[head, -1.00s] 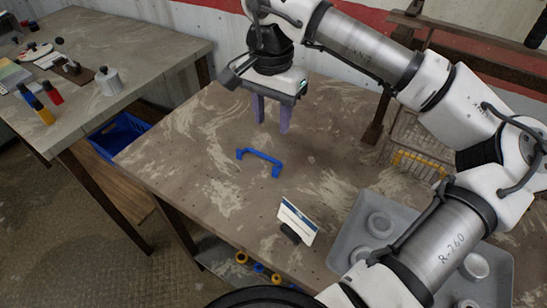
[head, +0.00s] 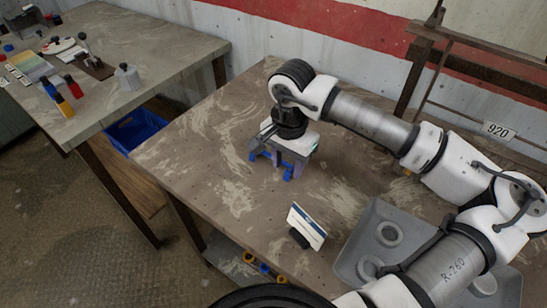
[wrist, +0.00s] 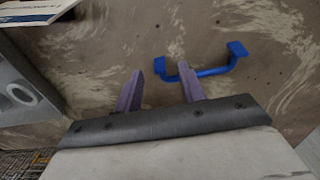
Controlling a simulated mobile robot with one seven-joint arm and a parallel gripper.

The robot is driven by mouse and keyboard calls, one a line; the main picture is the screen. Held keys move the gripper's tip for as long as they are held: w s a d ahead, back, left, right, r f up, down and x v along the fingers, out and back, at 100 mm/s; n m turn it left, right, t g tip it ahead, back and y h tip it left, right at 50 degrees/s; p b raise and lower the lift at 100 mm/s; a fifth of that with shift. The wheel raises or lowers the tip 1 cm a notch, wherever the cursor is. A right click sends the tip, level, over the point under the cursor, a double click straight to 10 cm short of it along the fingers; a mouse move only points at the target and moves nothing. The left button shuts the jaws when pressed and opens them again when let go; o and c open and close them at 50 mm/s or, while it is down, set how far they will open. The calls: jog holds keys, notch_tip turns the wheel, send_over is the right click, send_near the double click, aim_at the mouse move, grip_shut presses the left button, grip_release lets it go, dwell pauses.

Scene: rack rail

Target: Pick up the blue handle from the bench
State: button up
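The blue handle (head: 288,175) is a bar with two bent ends. It lies on the brown bench (head: 215,165), partly hidden behind my gripper (head: 279,168) in the head view. My gripper points down over it, its purple fingers apart with nothing clamped between them. In the wrist view, the handle (wrist: 215,71) runs from between the fingertips to the right. Its left end shows in the gap of my gripper (wrist: 160,72), and the right finger overlaps part of the bar. I cannot tell the height of the fingertips above the bench or whether they touch the handle.
A small tilted sign card (head: 307,225) on a dark base stands in front. A grey tray (head: 350,258) with round parts lies at the right. A rack frame (head: 480,68) stands behind my arm. A second table (head: 150,90) with bottles is at the left.

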jog(key=shift+f, duration=1.25)
grip_shut()
jog(key=shift+r, duration=0.1)
